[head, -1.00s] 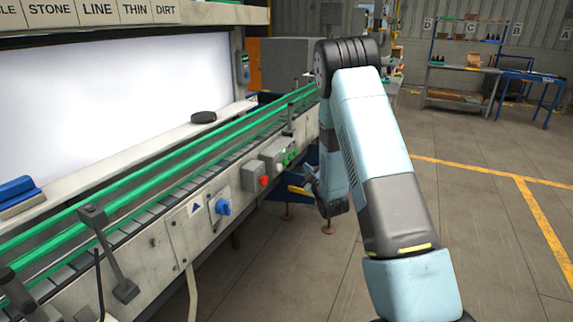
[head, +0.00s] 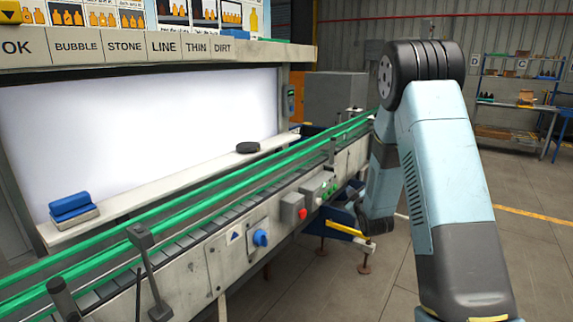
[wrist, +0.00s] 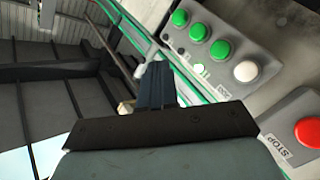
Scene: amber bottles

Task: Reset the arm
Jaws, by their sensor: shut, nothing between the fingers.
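My arm (head: 447,170) stands folded at the right of the head view, its elbow high and its forearm hanging down beside the conveyor. My gripper's closed fingers show in the wrist view (wrist: 157,85), pressed together and empty. They point up the picture, left of a button box with green buttons (wrist: 198,32) and a white button (wrist: 246,71). Whether they touch anything there I cannot tell. In the head view the gripper is not clearly visible near the lower end of the forearm.
The conveyor with green rails (head: 200,200) runs along the left, close to my forearm. Its front carries a red button (head: 303,214) and a blue knob (head: 261,238). A blue-handled block (head: 72,206) and a black disc (head: 248,147) lie on the ledge. Open floor lies right.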

